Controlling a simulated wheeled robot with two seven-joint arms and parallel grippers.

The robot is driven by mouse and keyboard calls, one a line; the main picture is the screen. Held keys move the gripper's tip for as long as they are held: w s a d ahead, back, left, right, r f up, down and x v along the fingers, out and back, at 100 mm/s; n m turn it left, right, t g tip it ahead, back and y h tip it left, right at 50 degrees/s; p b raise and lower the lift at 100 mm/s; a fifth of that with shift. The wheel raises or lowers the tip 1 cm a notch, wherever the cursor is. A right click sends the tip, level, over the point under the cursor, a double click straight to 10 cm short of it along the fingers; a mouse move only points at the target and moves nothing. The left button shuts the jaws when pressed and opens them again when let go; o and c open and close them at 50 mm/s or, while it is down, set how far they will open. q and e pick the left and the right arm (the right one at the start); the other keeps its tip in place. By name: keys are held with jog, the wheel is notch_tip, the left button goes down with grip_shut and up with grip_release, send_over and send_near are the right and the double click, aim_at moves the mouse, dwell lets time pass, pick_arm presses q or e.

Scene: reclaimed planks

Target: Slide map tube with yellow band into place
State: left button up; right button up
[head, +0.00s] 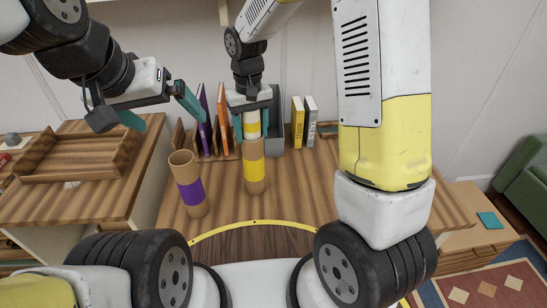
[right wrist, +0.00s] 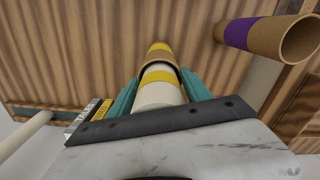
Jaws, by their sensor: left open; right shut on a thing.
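A white map tube with a yellow band (head: 251,126) stands upright in my right gripper (head: 250,118), which is shut on its upper part. The map tube also shows in the right wrist view (right wrist: 159,92). Below it stands a cardboard cylinder with a yellow band (head: 254,172), also in the right wrist view (right wrist: 158,55). The map tube's lower end is hidden at the cylinder's mouth; the rim seems to surround it. A cardboard cylinder with a purple band (head: 188,188) stands to the left, its mouth open. My left gripper (head: 160,110) is open and empty, above and left of it.
Behind the cylinders, a wooden rack holds a purple book (head: 203,118) and an orange book (head: 223,125). Yellow and grey books (head: 304,122) stand to the right. A wooden tray (head: 78,172) lies on the left surface. The plank top (head: 305,185) right of the cylinders is clear.

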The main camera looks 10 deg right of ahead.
jog(key=w+a, duration=0.7)
jog(key=a, duration=0.1)
jog(key=shift+a, duration=0.35)
dwell(0.6)
jog(key=o, duration=1.7)
jog(key=shift+r, duration=3.5)
